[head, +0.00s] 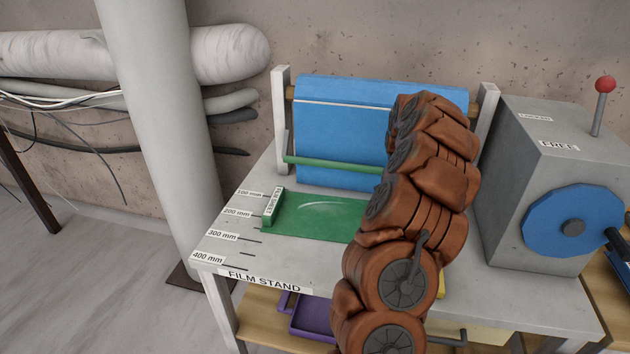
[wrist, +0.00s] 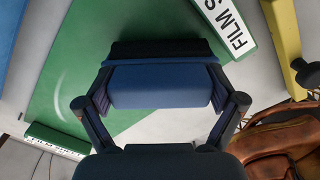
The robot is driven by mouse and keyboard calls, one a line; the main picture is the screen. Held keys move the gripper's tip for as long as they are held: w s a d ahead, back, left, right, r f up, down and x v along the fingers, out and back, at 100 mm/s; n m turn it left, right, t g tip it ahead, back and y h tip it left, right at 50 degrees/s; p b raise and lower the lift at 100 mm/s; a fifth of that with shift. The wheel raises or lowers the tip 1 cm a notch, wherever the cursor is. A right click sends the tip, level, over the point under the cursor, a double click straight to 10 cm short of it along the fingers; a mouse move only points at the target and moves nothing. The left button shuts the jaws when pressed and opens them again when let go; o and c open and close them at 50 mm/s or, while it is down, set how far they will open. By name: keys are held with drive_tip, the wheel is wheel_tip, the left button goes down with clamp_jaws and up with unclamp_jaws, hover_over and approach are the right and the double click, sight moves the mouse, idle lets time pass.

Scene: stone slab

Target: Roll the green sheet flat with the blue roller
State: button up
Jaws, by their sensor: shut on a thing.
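The green sheet (head: 315,218) lies on the grey film stand (head: 225,252), a raised green bar at its left end. My arm covers its right part. In the wrist view the green sheet (wrist: 80,65) spreads under my gripper. My gripper (wrist: 160,98) is shut on the blue roller (wrist: 155,86), which sits between its two fingers over the sheet. I cannot tell whether the roller touches the sheet. In the head view my gripper and the held roller are hidden behind my arm.
A large blue roll (head: 335,125) hangs at the stand's back between white posts, with a green rod (head: 335,164) across it. A grey box (head: 535,180) with a blue wheel stands right. A purple tray (head: 312,318) lies below. The stand's front left is clear.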

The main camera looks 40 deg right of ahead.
drive_tip(key=shift+s+d+r, duration=0.15)
drive_tip(key=shift+s+d, duration=0.05)
drive_tip(key=shift+s, duration=0.05)
wheel_tip(320, 180, up, 3)
drive_tip(key=shift+w+a+f+p, duration=0.1)
drive_tip(key=shift+w+p, duration=0.05)
drive_tip(key=shift+p, duration=0.25)
drive_tip(key=shift+r, duration=0.75)
drive_tip(key=shift+r+p, duration=0.95)
drive_tip(key=shift+r, duration=0.95)
